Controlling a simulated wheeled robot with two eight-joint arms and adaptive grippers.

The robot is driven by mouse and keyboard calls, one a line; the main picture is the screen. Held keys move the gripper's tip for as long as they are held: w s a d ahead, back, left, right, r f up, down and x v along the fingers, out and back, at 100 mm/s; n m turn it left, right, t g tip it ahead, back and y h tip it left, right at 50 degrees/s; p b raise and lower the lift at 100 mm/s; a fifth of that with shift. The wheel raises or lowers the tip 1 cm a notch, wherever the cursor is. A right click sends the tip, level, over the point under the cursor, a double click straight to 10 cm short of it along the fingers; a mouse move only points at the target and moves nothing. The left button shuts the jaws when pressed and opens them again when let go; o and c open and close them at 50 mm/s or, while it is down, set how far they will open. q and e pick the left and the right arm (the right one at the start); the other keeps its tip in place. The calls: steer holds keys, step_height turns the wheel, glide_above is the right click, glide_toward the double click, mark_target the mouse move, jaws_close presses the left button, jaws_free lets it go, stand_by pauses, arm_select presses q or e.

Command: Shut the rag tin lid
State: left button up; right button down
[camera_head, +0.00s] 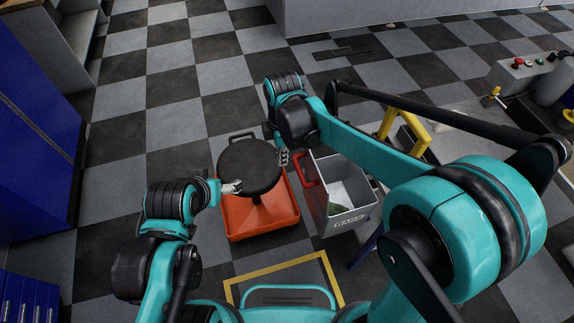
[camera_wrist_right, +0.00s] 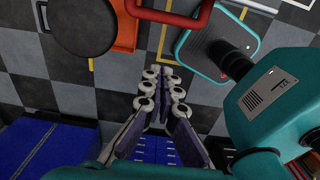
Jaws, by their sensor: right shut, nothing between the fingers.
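The rag tin appears to be the grey open-topped bin (camera_head: 345,222) with a label on its front. Something pale and green lies inside. A red bar-like part (camera_head: 307,168) stands at its left side; I cannot tell if it belongs to the lid. A red bar (camera_wrist_right: 178,20) also crosses the top of the right wrist view. My right gripper (camera_head: 284,157) is shut and empty, just left of the red part, by the black seat's edge. Its fingers also show in the wrist view (camera_wrist_right: 162,78). My left gripper (camera_head: 232,187) is at the seat's left edge; its opening is unclear.
Blue cabinets (camera_head: 35,130) are at the left. A yellow frame (camera_head: 405,118) and a control box (camera_head: 525,68) are at the right. Checkered floor is clear behind.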

step_height(320, 180, down, 10)
steer(key=b, duration=0.3)
steer(key=shift+w+d+r, duration=0.2)
steer(key=shift+d, duration=0.35)
steer(key=shift+w+d+r, duration=0.15)
steer(key=shift+d+r, duration=0.05)
steer(key=shift+d, duration=0.3)
steer(key=shift+w+d+r, duration=0.2)
steer(key=shift+d, duration=0.35)
